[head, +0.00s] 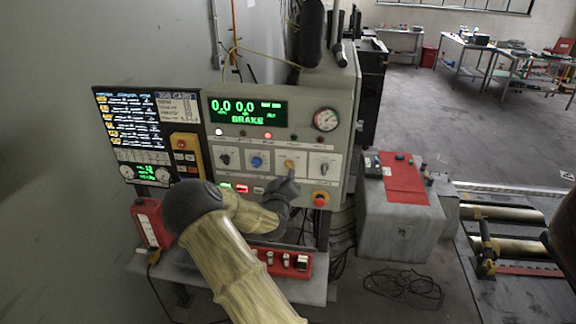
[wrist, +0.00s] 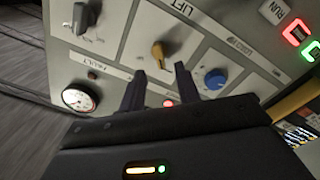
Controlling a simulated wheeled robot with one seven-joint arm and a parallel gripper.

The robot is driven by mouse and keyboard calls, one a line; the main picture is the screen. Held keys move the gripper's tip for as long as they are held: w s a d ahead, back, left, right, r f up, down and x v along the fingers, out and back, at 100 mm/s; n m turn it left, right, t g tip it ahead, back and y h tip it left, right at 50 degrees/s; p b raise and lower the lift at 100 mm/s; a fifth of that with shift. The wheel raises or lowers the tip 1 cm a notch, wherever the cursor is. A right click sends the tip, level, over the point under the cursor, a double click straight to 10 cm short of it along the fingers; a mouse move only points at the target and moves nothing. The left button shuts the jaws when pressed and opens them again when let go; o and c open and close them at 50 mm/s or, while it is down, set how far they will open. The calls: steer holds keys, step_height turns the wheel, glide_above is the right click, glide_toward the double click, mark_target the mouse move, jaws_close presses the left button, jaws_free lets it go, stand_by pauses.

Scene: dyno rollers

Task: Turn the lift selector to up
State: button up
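The lift selector is a yellow knob (wrist: 159,53) on a pale plate marked LIFT in the wrist view. In the head view the yellow knob (head: 290,164) is third from the left in a row of knobs on the grey control panel (head: 345,130). Its exact pointing is hard to read. My gripper (wrist: 160,71) is open, with one finger to each side just short of the knob in the wrist view; whether either finger touches it I cannot tell. In the head view my gripper (head: 287,182) is right below the knob, partly hidden by its own wrist.
A blue knob (head: 257,162) and a dark knob (head: 323,167) flank the selector. A red mushroom button (head: 320,199) sits below right. A lit display (head: 247,111) reads BRAKE above, beside a round gauge (head: 326,119). A red tray (head: 290,264) lies on the shelf below.

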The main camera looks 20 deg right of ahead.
mark_target(288, 168)
steer(key=shift+p+x, duration=0.9)
steer(key=shift+x, duration=1.85)
steer(key=shift+c, duration=0.2)
steer(key=c, duration=0.6)
